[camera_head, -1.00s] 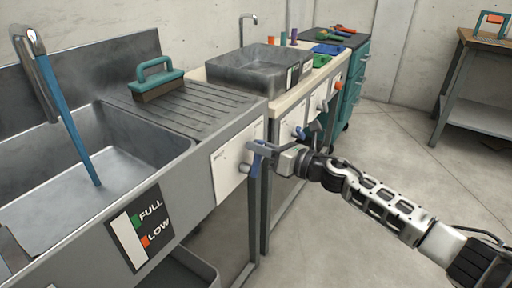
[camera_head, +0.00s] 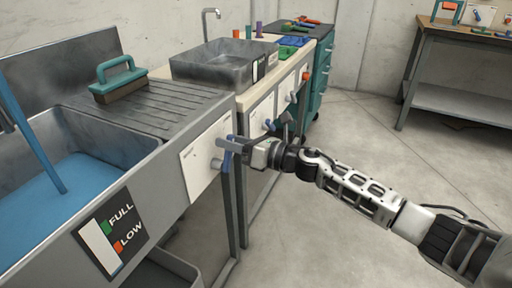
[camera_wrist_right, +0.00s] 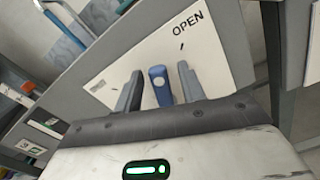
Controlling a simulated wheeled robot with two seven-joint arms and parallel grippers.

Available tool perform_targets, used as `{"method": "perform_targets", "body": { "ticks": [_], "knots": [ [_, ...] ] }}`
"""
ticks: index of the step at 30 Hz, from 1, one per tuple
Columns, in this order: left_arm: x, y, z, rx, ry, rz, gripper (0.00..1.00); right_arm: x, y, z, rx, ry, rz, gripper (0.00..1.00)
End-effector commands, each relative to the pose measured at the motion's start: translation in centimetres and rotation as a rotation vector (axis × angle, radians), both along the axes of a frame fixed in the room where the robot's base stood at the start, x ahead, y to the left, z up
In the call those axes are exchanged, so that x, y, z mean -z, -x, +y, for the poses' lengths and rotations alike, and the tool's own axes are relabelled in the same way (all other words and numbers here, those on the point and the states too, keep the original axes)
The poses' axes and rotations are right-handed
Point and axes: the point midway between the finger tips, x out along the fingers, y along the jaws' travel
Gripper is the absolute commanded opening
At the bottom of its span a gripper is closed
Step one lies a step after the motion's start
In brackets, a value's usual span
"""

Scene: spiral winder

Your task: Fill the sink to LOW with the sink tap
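The sink (camera_head: 105,155) stands at the left with blue water (camera_head: 60,195) over its floor. A blue stream (camera_head: 35,135) runs down into it from the tap, which is mostly out of frame. The gauge (camera_head: 112,235) on the sink front has a green mark at FULL and an orange mark at LOW; its strip is white with a little blue at the bottom. The blue tap handle (camera_head: 227,158) sticks out from a white panel. My right gripper (camera_head: 238,147) is at it. In the right wrist view the handle (camera_wrist_right: 160,86) stands between the two open fingers (camera_wrist_right: 160,90), with gaps visible.
The white panel (camera_wrist_right: 205,60) reads OPEN in the wrist view. A teal brush (camera_head: 118,78) lies on the drainboard. A second basin (camera_head: 215,65) with more panels and handles stands behind. A workbench (camera_head: 450,70) is at the far right. The floor between is clear.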

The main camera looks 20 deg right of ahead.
Motion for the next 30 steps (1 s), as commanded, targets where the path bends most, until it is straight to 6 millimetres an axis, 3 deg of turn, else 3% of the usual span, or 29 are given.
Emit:
{"method": "perform_targets", "body": {
  "ticks": [18,30],
  "knots": [
    [1.7,-0.1,-0.3,0.011,-0.002,0.029,0.36,0.3,9.8,-8.2,-0.001,0.004,0.006,0.4],
    [1.7,-0.1,-0.5,0.015,0.002,0.032,0.36,0.1,11.7,-9.9,0.001,0.002,0.003,0.4]
  ]
}}
